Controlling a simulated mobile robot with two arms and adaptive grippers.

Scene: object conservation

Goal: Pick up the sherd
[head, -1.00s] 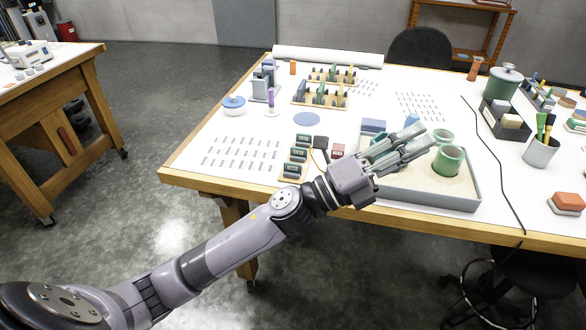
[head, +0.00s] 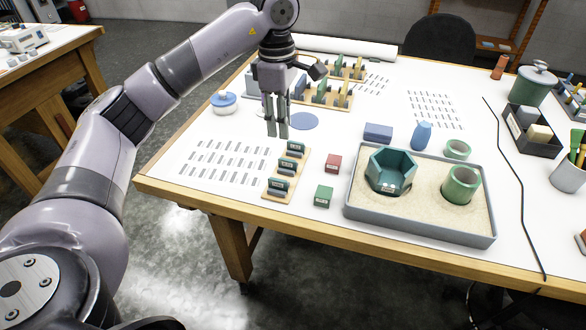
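My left gripper (head: 277,134) points straight down over the white table top, left of the round blue disc (head: 304,121). Its two fingers are close together, and from this angle I cannot tell how far apart they are or whether anything is between them. No piece can be clearly made out as the sherd. Small upright pieces stand in wooden racks (head: 265,189) in front of and behind the gripper. Rows of small grey marks (head: 215,160) lie on the table to the left; I cannot tell if they are flat pieces. My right gripper is not in view.
A grey sand tray (head: 420,233) holds a teal hexagonal vessel (head: 390,168) and a green cylinder (head: 460,186). Red (head: 333,163) and green (head: 324,197) blocks, a blue block (head: 378,132) and a blue vase (head: 421,136) stand near it. A blue-lidded bowl (head: 223,103) is at left.

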